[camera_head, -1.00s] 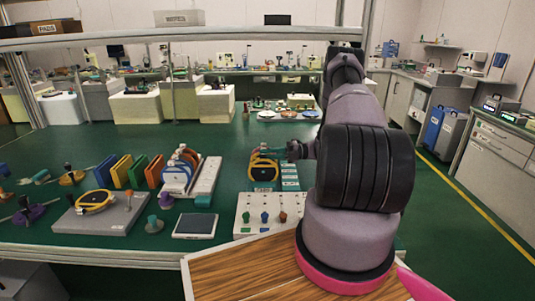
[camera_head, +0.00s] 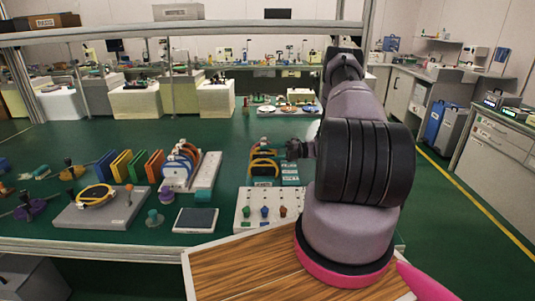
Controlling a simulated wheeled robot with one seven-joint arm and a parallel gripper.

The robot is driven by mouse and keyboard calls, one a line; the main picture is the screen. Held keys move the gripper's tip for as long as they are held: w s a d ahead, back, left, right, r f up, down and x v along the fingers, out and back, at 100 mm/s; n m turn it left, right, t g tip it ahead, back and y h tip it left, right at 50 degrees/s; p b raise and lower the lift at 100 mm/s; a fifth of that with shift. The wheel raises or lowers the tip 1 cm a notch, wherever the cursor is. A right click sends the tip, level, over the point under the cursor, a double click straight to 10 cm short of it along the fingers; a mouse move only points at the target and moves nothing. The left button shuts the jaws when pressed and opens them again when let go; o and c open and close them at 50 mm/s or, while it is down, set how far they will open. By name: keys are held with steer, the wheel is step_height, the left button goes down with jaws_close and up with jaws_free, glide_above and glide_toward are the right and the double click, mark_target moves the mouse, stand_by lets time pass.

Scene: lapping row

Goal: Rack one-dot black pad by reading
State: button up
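My gripper (camera_head: 292,150) is at the end of my arm, just right of a rack (camera_head: 288,172) with pale teal label strips. It is small and dark, and I cannot see whether its fingers are open or hold anything. Yellow-edged arched pieces (camera_head: 263,162) stand in this rack, with a dark face at the front. A yellow-rimmed round pad with a dark middle (camera_head: 96,196) lies on a grey plate (camera_head: 90,216) at the front left. No dots can be made out, so I cannot tell which pad is the one-dot black one.
A second rack (camera_head: 205,178) holds several blue, orange and pale arched pieces. Blue, yellow, green and orange upright slabs (camera_head: 122,166) stand left of it. A flat grey-screened device (camera_head: 196,220) and a white peg board (camera_head: 266,214) lie in front. Green bench surface is clear behind the racks.

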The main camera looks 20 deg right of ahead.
steer(key=shift+d, duration=0.1)
steer(key=v, duration=1)
steer(key=shift+d, duration=0.3)
